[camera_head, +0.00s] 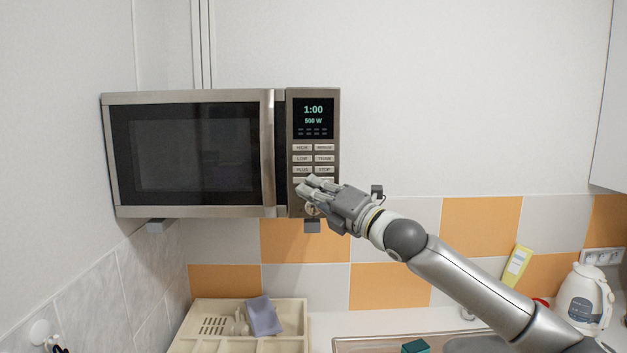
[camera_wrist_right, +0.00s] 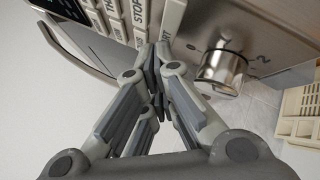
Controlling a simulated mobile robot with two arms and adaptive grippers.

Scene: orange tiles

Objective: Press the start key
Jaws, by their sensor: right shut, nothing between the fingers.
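The microwave (camera_head: 190,155) hangs on the wall with its door shut. Its display (camera_head: 313,118) reads 1:00 and 500 W. Below are rows of pale keys, among them the stop key (camera_head: 325,169), also in the right wrist view (camera_wrist_right: 140,14). The start key (camera_wrist_right: 170,22) is beside it there, its lettering partly covered by my fingers; in the head view my gripper hides most of it. My right gripper (camera_head: 306,188) is shut and empty, its fingertips (camera_wrist_right: 155,62) at the start key's lower end. I cannot tell whether they touch it. My left gripper is out of view.
A metal knob (camera_wrist_right: 220,72) sticks out of the panel close beside my fingers. Below the microwave stands a cream drying rack (camera_head: 235,318) with a grey-blue cloth (camera_head: 264,315). A white kettle (camera_head: 583,298) and a yellow packet (camera_head: 517,265) stand at the right.

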